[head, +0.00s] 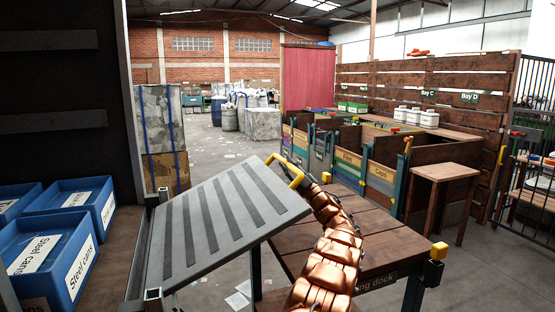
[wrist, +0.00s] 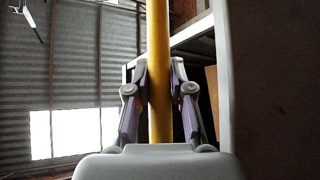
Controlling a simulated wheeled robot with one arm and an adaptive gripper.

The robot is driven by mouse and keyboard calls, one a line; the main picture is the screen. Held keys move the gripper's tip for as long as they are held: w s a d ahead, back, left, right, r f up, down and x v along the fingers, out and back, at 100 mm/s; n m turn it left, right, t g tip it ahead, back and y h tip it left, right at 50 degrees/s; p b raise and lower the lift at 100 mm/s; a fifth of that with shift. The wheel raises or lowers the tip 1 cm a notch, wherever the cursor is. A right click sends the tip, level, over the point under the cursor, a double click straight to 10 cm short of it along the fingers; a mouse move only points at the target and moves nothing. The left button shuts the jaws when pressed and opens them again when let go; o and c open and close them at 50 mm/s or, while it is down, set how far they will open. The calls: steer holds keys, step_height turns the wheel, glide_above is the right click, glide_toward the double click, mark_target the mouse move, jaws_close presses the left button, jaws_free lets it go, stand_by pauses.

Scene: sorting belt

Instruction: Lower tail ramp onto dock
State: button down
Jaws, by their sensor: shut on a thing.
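The tail ramp (head: 222,222) is a grey plate with dark grip strips, in the middle of the head view. It is tilted, with its hinge side at the lower left and its free edge raised toward the dock. A yellow handle (head: 287,167) sticks up from its far right corner. My gripper (head: 304,182) is at that handle. In the wrist view the yellow bar (wrist: 159,60) runs between both fingers, and my gripper (wrist: 160,92) is shut on it. The wooden dock (head: 350,232) stands right of the ramp, partly hidden by my copper-coloured arm. The ramp's free edge appears above the dock top.
Blue crates (head: 72,245) labelled steel cans sit at the left. Labelled wooden bins (head: 380,172) and a small wooden table (head: 445,172) stand beyond the dock. A yellow-capped post (head: 437,255) is at the dock's right corner. Open floor lies behind the ramp.

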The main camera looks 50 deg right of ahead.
steer(key=shift+d+f, duration=0.15)
steer(key=shift+f, duration=0.2)
steer(key=c, duration=1)
jaws_free()
steer(key=shift+v, duration=3.85)
